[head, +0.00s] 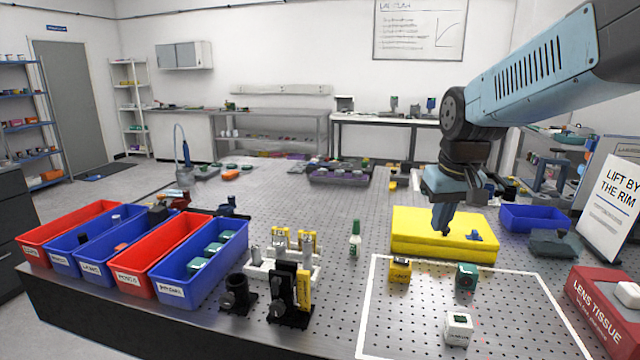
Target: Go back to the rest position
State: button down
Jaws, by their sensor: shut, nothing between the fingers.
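My gripper (441,229) hangs from the blue arm at the right of the head view, fingers pointing down. It is shut with nothing in it. Its tips are in front of or above the yellow foam block (420,247); I cannot tell the exact gap. A small blue piece (474,235) lies on the foam at its right.
Red and blue bins (160,290) line the table's left. A blue tray (540,218), a sign (608,205) and a red lens tissue box (603,310) stand at right. The table behind the bottle has free room.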

jog(key=s+r+m+t, duration=0.1)
jog(key=s+t, duration=0.1)
jog(key=s, duration=1)
jog(key=shift+s+d+r+m+t, duration=0.25)
jog(key=shift+s+r+m+t, duration=0.05)
jog(key=shift+s+t, duration=0.1)
